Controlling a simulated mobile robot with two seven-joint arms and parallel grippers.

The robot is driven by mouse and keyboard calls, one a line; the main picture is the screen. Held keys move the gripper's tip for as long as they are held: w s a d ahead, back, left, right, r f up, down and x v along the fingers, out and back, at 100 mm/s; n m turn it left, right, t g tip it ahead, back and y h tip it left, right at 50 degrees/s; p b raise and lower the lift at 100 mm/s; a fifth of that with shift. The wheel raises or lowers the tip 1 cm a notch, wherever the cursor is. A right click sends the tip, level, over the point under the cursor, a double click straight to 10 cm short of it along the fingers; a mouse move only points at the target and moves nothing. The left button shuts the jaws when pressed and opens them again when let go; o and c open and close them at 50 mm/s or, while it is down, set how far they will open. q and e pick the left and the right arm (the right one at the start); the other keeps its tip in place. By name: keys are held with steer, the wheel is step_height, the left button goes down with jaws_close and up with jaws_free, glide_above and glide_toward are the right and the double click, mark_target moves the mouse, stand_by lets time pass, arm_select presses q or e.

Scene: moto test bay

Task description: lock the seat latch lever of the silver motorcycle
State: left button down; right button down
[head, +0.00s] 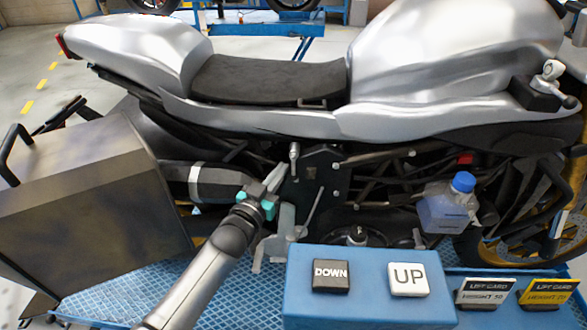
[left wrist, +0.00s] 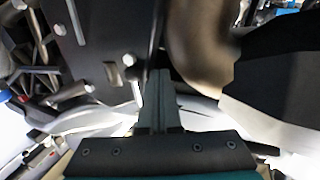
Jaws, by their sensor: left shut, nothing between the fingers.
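The silver motorcycle (head: 430,60) stands side-on, with its black seat (head: 270,80) in the middle. A short silver lever (head: 294,152), which looks like the seat latch lever, stands nearly upright at the upper left of a black plate (head: 322,180) below the seat. My left gripper (head: 277,178) is shut and empty, just below and left of this lever. In the left wrist view, the closed fingers (left wrist: 160,90) point at the plate's edge, close beside a small silver pin or lever (left wrist: 135,93); I cannot tell whether they touch. My right gripper is out of view.
A blue box with DOWN (head: 331,276) and UP (head: 408,279) buttons stands in front. A large grey case (head: 90,200) is at the left. A bottle with a blue cap (head: 447,205) hangs at the right. Two lift cards (head: 486,293) stand at the lower right.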

mark_target(295, 178)
arm_select(q)
steer(key=shift+d, duration=0.1)
stand_by(0.4)
steer(key=shift+d+f, duration=0.25)
steer(key=shift+d, duration=0.35)
steer(key=shift+d+f+b, duration=0.15)
steer(key=shift+d+b, duration=0.15)
steer(key=shift+d, duration=0.35)
steer(key=shift+d, duration=0.55)
